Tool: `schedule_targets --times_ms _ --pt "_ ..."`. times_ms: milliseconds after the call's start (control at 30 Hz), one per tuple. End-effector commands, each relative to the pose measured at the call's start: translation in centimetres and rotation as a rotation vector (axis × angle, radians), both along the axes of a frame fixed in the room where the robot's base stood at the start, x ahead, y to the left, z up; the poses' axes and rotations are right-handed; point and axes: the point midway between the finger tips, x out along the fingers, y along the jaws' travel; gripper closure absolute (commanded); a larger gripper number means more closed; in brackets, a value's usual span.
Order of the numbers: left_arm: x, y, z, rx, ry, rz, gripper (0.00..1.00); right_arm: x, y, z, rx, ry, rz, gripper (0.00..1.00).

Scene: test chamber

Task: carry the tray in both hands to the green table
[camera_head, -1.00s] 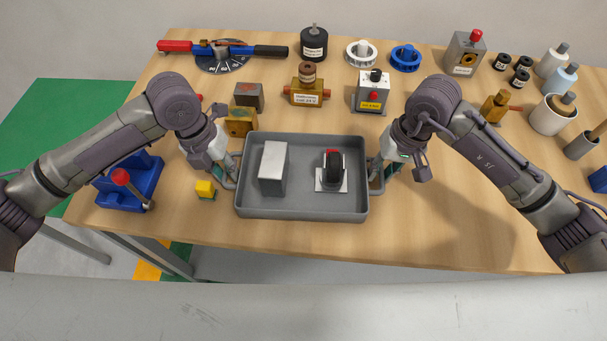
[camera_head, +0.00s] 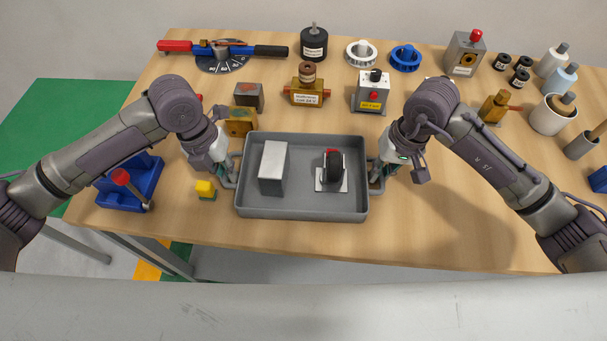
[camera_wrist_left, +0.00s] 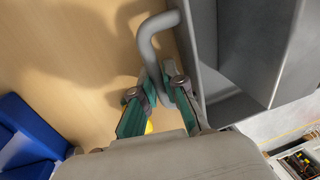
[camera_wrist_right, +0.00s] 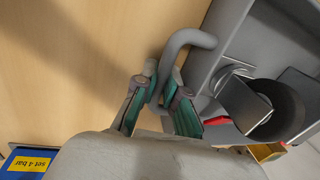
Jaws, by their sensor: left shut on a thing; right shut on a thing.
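The grey tray (camera_head: 300,212) is in the middle of the head view, over the front of the wooden table. It looks level and carries a silver metal block (camera_head: 272,168) and a black wheel-like part (camera_head: 333,170) on a white plate. My left gripper (camera_head: 230,176) is shut on the tray's left handle, a bent grey bar (camera_wrist_left: 150,45) in the left wrist view. My right gripper (camera_head: 376,178) is shut on the right handle (camera_wrist_right: 172,52). The green table (camera_head: 50,125) is at the far left, partly hidden by my left arm.
Bare wood lies front right.

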Motion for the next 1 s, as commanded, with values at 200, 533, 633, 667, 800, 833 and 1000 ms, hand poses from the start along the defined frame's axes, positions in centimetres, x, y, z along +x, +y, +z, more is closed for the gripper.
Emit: schedule_targets --times_ms 200,533,633,667,800,833,1000 --pt "0.1 0.0 1.0 -0.001 -0.003 0.001 1.00 0.1 0.0 1.0 0.001 -0.002 0.000 1.00" --pt "0.1 0.0 4.0 0.000 -0.002 0.000 1.00 0.1 0.0 4.0 0.000 -0.002 0.000 1.00" --pt "0.1 0.0 4.8 0.000 -0.002 0.000 1.00 0.1 0.0 4.8 0.000 -0.002 0.000 1.00" --pt "0.1 0.0 4.9 0.000 -0.002 0.000 1.00 0.1 0.0 4.9 0.000 -0.002 0.000 1.00" --pt "0.1 0.0 5.2 0.000 -0.002 0.000 1.00 0.1 0.0 5.2 0.000 -0.002 0.000 1.00" --pt "0.1 0.0 5.2 0.000 -0.002 0.000 1.00 0.1 0.0 5.2 0.000 -0.002 0.000 1.00" --pt "0.1 0.0 5.1 0.000 -0.002 0.000 1.00 0.1 0.0 5.1 0.000 -0.002 0.000 1.00"
